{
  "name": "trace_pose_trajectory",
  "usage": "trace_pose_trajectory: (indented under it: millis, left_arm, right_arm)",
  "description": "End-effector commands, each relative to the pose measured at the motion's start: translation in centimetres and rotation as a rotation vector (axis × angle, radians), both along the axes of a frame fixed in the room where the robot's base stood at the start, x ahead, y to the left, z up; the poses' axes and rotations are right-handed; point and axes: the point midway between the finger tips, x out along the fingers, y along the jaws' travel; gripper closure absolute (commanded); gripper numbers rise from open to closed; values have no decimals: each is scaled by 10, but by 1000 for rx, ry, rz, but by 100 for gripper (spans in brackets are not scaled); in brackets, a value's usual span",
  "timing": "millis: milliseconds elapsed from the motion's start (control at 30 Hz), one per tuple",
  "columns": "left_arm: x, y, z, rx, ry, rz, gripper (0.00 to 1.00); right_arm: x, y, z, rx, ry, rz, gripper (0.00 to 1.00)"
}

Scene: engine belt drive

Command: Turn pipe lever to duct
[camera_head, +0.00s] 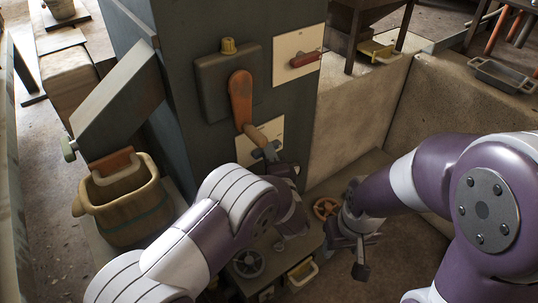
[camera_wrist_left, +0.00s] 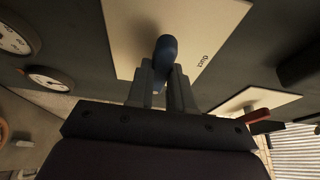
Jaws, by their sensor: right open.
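A pale plate marked "duct" (camera_wrist_left: 205,35) is fixed to the dark column, and a blue lever handle (camera_wrist_left: 166,47) stands out from it. In the left wrist view my left gripper (camera_wrist_left: 163,72) has its two fingers close on both sides of this handle and appears shut on it. In the head view my left gripper (camera_head: 268,152) is at the lower plate (camera_head: 243,152), below an orange lever (camera_head: 240,95) with a tan end. The gripper and arm partly hide the plate. My right gripper (camera_head: 362,250) is open and empty, low to the right.
A pot (camera_head: 125,205) stands at left. Handwheels (camera_head: 326,208) and a small yellow-edged drawer (camera_head: 301,273) are low in front.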

Motion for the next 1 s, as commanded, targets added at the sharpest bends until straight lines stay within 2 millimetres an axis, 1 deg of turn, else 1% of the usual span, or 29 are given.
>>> trace_pose_trajectory:
  millis: [267, 467, 667, 1000]
  left_arm:
    - [0, 0, -1, -27, -15, 0, 100]
    - [-1, 0, -3, -115, -70, 1, 100]
    - [0, 0, -6, -261, -160, 1, 100]
    - [0, -2, -11, -539, -328, -1, 100]
  right_arm:
    - [0, 0, -1, 0, 0, 0, 47]
    - [0, 0, -4, 0, 0, 0, 47]
    - [0, 0, -10, 0, 0, 0, 47]
    - [0, 0, -28, 0, 0, 0, 47]
